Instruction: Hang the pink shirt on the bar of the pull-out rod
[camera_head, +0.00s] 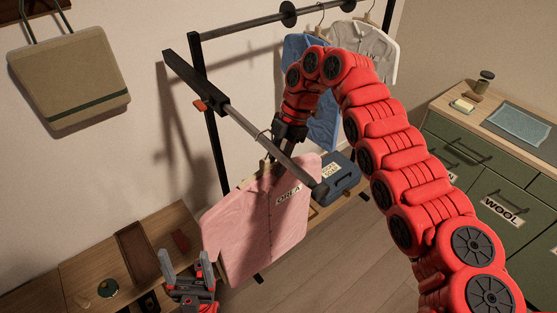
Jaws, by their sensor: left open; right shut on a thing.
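The pink shirt (262,222) is on a hanger, with a label reading OREA at its chest. It hangs upright below the pull-out rod (247,124), which slants from the rack's upper left down to a dark end cap. The hanger's hook (262,134) is beside the bar; whether it rests on the bar I cannot tell. My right gripper (284,148) is shut on the shirt's hanger near the hook, and the bar partly hides its fingertips. My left gripper (185,266) is open and empty at the lower left, near the shirt's lower left edge.
A black rack (245,28) holds a blue shirt (325,128) and a white shirt (365,50) behind my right arm. A wooden bench (85,262) is at lower left, a green cabinet (480,175) at right.

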